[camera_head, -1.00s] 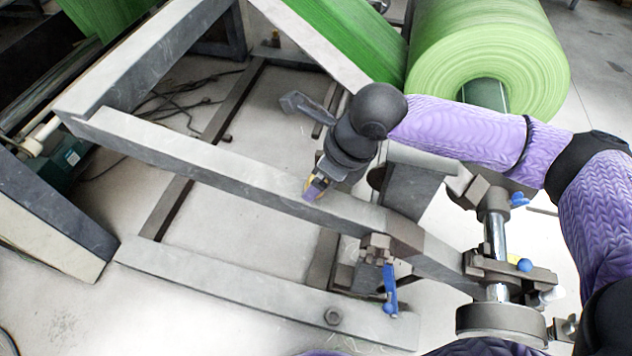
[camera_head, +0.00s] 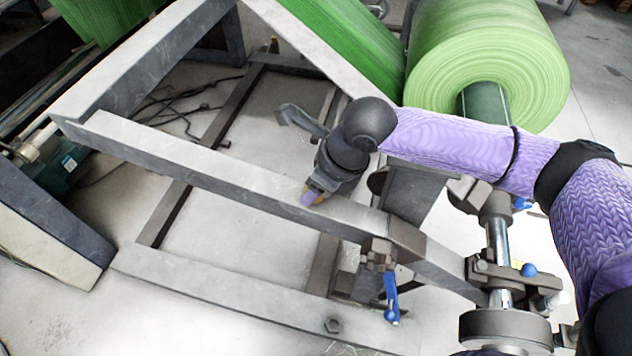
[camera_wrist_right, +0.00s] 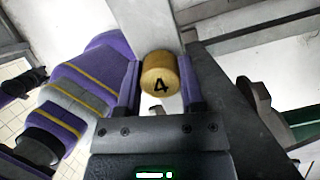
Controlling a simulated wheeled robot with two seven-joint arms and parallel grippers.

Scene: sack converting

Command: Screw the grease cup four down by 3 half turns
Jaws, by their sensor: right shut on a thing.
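The grease cup four is a brass-coloured cylinder (camera_wrist_right: 160,76) with a black "4" on its top, seen in the right wrist view. My right gripper (camera_wrist_right: 160,88) has a purple-lined finger on each side of the cup and is shut on it. In the head view my right gripper (camera_head: 312,196) is over the upper face of the long grey frame beam (camera_head: 220,170). The cup is hidden there by the gripper, and its thread is out of sight. My left gripper is not in view.
A large green roll (camera_head: 490,60) lies behind my right arm. A blue-handled valve (camera_head: 391,297) stands right of the gripper, near a shaft with a round flange (camera_head: 505,328). A lower beam (camera_head: 260,300) runs along the front. Floor shows between the beams.

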